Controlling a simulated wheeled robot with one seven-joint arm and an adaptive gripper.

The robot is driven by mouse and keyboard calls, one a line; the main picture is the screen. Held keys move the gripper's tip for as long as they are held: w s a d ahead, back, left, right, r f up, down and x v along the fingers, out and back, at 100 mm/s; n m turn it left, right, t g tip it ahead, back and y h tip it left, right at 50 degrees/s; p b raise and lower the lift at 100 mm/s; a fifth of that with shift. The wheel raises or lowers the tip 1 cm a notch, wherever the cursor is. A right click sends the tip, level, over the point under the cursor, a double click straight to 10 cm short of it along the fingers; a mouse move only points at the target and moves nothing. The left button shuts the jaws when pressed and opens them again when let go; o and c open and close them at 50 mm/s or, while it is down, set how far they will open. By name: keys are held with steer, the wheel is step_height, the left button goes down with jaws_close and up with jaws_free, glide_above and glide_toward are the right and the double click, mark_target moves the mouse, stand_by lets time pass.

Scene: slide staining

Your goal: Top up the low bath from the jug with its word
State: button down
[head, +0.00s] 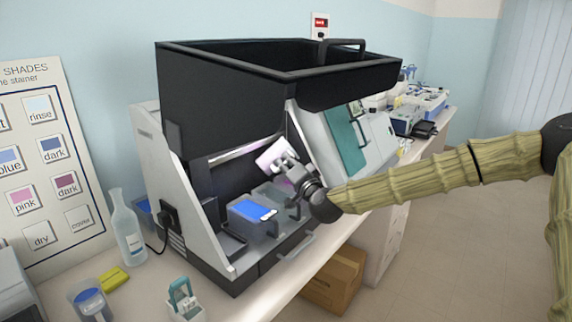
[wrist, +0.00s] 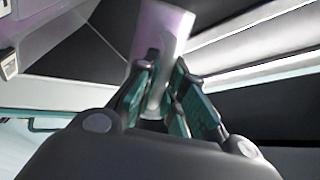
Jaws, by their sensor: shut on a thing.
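My gripper (head: 290,168) is shut on a pale jug with a pink-purple tint (head: 272,154), held tilted inside the open stainer. The jug also shows between the finger pads of my gripper (wrist: 168,95) in the wrist view; any word on it cannot be read. Below it, a bath with blue liquid (head: 246,217) stands at the front left of the stainer. A clear bath (head: 270,191) stands behind it, partly hidden by my gripper. A faint purple tint shows under the jug; I cannot tell whether it is pouring liquid. The clear bath's level cannot be told.
The stainer's black hood (head: 230,85) is raised above. On the bench at left stand a clear bottle (head: 128,240), a beaker of blue liquid (head: 91,303), a yellow sponge (head: 114,279) and a green-handled rack (head: 184,300). A shade chart (head: 50,190) is behind them.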

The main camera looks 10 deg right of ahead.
steer(key=shift+f+m+h+b, duration=0.15)
steer(key=shift+f+m+b, duration=0.05)
steer(key=shift+m+b, duration=0.55)
steer(key=shift+f+m+h+b, duration=0.2)
steer(key=shift+m+b, duration=0.35)
steer(key=shift+b, duration=0.3)
stand_by(1.2)
steer(key=shift+d+f+m+t+b, duration=0.15)
steer(key=shift+f+m+b, duration=0.15)
steer(key=shift+m+b, duration=0.45)
steer(key=shift+d+f+m+t+b, duration=0.15)
steer(key=shift+f+m+b, duration=0.15)
steer(key=shift+m+b, duration=0.4)
stand_by(1.2)
steer(key=shift+a+r, duration=0.1)
stand_by(0.5)
steer(key=shift+r+n, duration=0.25)
steer(key=shift+n, duration=0.3)
steer(key=shift+a, duration=0.1)
steer(key=shift+n+p, duration=0.3)
steer(key=shift+p, duration=0.05)
steer(key=shift+r+n+p, duration=0.4)
steer(key=shift+n+p, duration=0.05)
steer(key=shift+n, duration=0.25)
steer(key=shift+a+r+n, duration=0.1)
steer(key=shift+a+n, duration=0.05)
steer(key=shift+n, duration=0.35)
